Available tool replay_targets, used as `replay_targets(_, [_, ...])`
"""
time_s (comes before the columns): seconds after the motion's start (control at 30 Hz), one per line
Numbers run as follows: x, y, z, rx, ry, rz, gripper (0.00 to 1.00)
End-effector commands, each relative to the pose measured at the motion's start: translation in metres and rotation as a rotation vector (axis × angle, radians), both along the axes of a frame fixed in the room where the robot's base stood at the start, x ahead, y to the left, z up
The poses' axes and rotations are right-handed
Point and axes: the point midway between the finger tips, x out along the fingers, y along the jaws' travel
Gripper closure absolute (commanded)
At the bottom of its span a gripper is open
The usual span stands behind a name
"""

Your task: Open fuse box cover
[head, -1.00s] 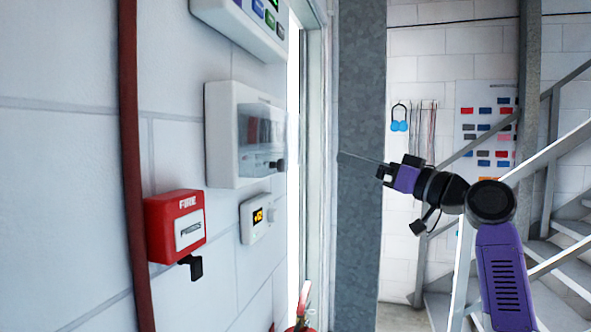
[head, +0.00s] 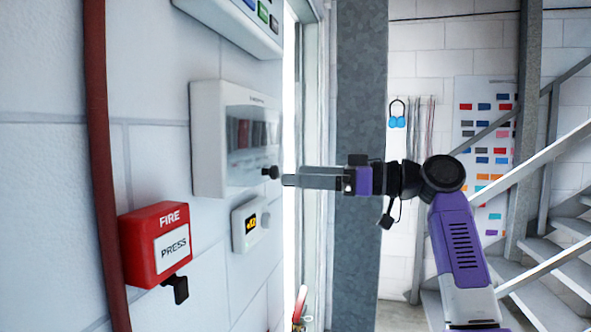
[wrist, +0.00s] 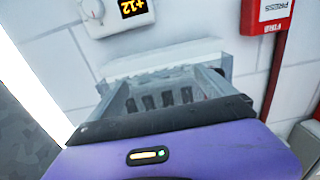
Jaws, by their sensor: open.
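The fuse box (head: 207,140) is a white case on the left wall. Its smoky see-through cover (head: 252,125) lies shut over a row of fuses, with a dark round knob (head: 270,172) at its lower right. My gripper (head: 288,180) points left, its fingertips just right of the knob; in the head view I cannot tell whether they touch it. The jaws are open and empty.
A red fire call point (head: 155,245) and a small thermostat (head: 250,224) are on the wall below the box. A panel with coloured buttons (head: 240,20) hangs above. A grey pillar (head: 360,100) stands behind my gripper, with stairs (head: 560,255) at right.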

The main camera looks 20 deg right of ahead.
Motion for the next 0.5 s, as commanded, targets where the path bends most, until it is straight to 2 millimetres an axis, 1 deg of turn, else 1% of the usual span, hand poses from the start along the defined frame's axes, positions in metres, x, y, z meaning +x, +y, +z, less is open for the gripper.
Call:
replay_targets(0.1, [0.007,0.011,0.001,-0.001,0.001,0.001,0.05])
replay_targets(0.2, [0.011,0.015,0.001,0.0,0.0,0.0,0.05])
replay_targets(0.47, [0.012,0.016,0.0,0.0,0.0,-0.001,0.05])
replay_targets(0.5, [0.012,0.016,0.0,0.0,0.0,-0.001,0.07])
